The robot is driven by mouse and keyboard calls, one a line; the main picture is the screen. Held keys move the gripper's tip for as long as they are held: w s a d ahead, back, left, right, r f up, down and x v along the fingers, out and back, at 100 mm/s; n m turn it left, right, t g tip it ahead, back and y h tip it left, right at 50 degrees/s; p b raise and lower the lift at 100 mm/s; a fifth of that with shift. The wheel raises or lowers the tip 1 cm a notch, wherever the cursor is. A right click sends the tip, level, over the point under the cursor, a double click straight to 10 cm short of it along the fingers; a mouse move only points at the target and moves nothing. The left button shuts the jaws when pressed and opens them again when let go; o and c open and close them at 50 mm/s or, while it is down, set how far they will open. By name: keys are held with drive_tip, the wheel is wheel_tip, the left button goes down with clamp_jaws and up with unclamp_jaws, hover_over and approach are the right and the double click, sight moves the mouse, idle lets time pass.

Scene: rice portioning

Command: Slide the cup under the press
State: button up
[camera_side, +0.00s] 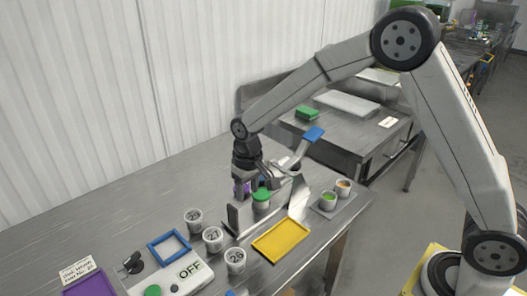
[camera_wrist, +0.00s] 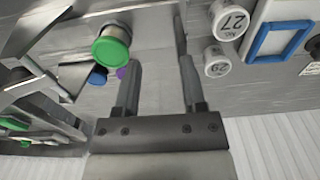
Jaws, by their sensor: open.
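A pale cup with a green top (camera_side: 262,195) stands beside the press in the side view. It also shows in the wrist view (camera_wrist: 111,46), just left of and beyond the left finger, not between the fingers. The press has a raised lever with a blue handle (camera_side: 313,134); my gripper partly hides it. My gripper (camera_side: 252,184) is low beside the cup, pointing down. In the wrist view my gripper (camera_wrist: 160,72) is open, with only bare metal table between its fingers. I cannot tell whether a finger touches the cup.
A yellow tray (camera_side: 282,240) lies in front of the press. The table's back left is clear.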

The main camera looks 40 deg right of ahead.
sight(232, 207)
drive_tip(key=shift+g, duration=0.3)
drive_tip(key=shift+w+a+f, duration=0.4)
drive_tip(key=shift+w+a, duration=0.3)
drive_tip(key=shift+w, duration=0.15)
drive_tip(key=shift+w+a+f, duration=0.4)
drive_tip(key=shift+w+a, duration=0.3)
drive_tip(key=shift+w, duration=0.15)
drive_tip(key=shift+f, duration=0.1)
drive_tip(key=shift+f, duration=3.8)
clamp_jaws()
